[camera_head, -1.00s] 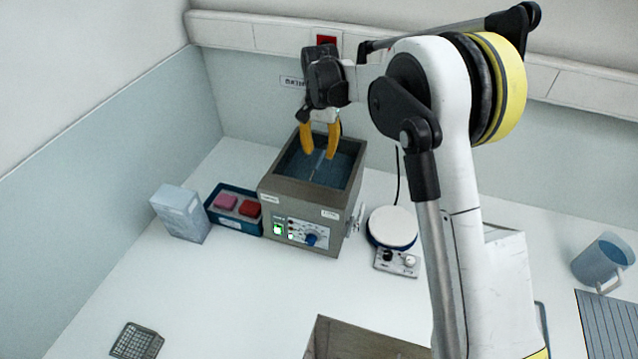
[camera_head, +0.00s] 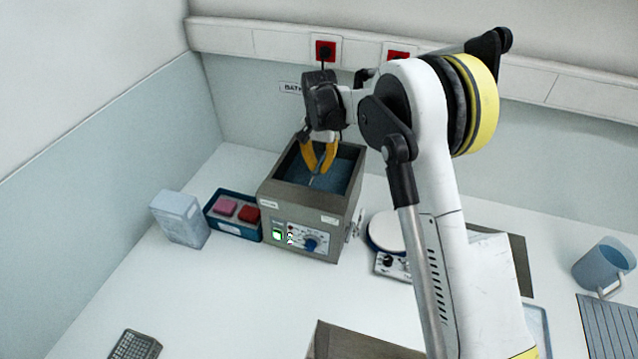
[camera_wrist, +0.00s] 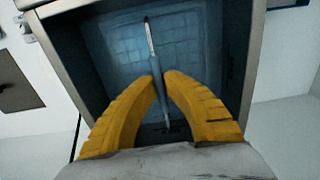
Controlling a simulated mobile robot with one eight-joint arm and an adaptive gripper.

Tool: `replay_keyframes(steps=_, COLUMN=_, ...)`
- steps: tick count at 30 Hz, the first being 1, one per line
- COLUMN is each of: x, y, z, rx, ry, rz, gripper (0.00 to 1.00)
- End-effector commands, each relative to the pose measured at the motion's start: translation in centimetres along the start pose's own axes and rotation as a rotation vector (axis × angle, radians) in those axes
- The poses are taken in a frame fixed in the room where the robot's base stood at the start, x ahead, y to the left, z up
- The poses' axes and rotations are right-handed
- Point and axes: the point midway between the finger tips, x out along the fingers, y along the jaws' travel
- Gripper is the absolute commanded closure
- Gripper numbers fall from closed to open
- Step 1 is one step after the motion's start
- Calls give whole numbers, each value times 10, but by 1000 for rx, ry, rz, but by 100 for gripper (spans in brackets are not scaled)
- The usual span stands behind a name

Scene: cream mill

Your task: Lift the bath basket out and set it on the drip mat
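The bath basket sits down in the water bath (camera_head: 317,218), under blue-looking water. Its mesh (camera_wrist: 120,50) shows faintly in the wrist view, and a thin grey bar handle (camera_wrist: 151,40) stands out above it. My gripper (camera_head: 319,172) points down into the bath opening. Its yellow fingertips (camera_wrist: 160,80) are closed in on the handle, one on each side, and appear to touch it. A ribbed blue-grey mat (camera_head: 612,335), which looks like the drip mat, lies at the right edge of the head view.
A blue tray (camera_head: 222,222) with pink and red blocks and a pale box (camera_head: 180,218) stand left of the bath. A round-topped hotplate (camera_head: 385,232) is close on its right. A blue jug (camera_head: 604,265) stands behind the mat. A small grid rack (camera_head: 135,345) lies front left.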

Motion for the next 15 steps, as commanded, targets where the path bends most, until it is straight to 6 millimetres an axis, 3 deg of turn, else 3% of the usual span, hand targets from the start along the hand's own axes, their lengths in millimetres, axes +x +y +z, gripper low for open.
replay_keyframes(steps=8, x=-12, y=0, z=0, rx=0, ry=0, rz=0, gripper=100)
replay_keyframes(steps=15, x=-58, y=0, z=0, rx=0, ry=0, rz=0, gripper=100)
